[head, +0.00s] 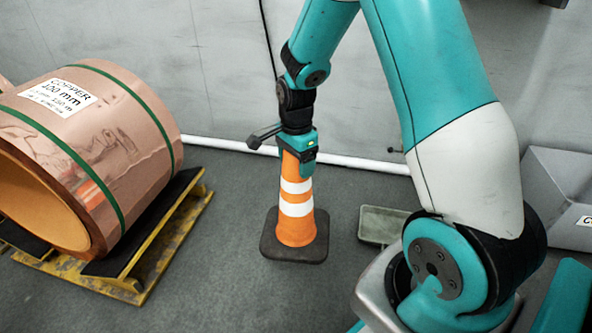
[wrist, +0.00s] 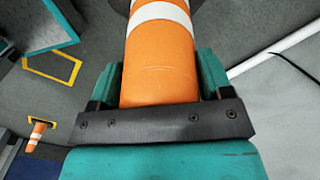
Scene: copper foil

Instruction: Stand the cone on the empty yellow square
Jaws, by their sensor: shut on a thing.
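An orange cone (head: 296,228) with two white bands and a dark square base is upright in the head view. My gripper (head: 299,152) is shut on its top from above. In the wrist view the cone (wrist: 160,62) fills the space between the two teal fingers. I cannot tell whether its base touches the floor. An empty yellow square outline (wrist: 52,68) is on the floor at the left of the wrist view. It does not show in the head view.
Another cone (wrist: 38,131) stands on a yellow marking at the lower left of the wrist view. A large copper coil (head: 100,140) rests on a yellow cradle (head: 150,270) at left. A grey-green tray (head: 381,224) is right of the held cone. A white pipe (head: 350,162) runs along the wall.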

